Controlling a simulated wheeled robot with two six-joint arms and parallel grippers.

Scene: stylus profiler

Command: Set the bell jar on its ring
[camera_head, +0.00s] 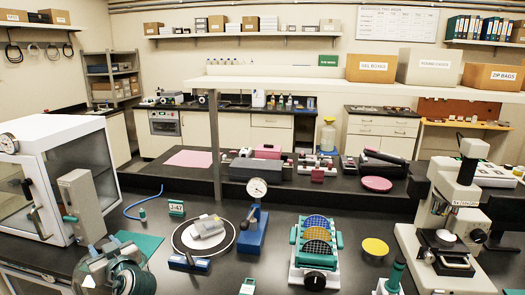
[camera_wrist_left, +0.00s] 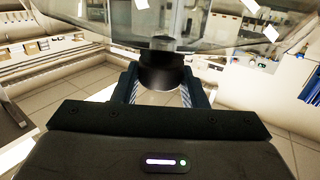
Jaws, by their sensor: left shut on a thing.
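The clear bell jar (camera_head: 98,270) is at the lower left in the head view, above the front of the bench. Its glass also fills the top of the left wrist view (camera_wrist_left: 205,22). My left gripper (camera_wrist_left: 160,92) is shut on the jar's black knob (camera_wrist_left: 162,70), with a blue finger on each side. In the head view the jar and nearby parts overlap, so its exact tilt and height are hard to tell. The white ring (camera_head: 177,240) lies on the bench to the right of the jar, apart from it. A grey object sits inside the ring. My right gripper is not in view.
A white glass-fronted cabinet (camera_head: 60,140) stands at the left. A dial gauge on a blue stand (camera_head: 252,235) is right of the ring, and a blue block (camera_head: 189,263) lies in front. Further right are a rack of discs (camera_head: 316,245) and a microscope (camera_head: 450,210).

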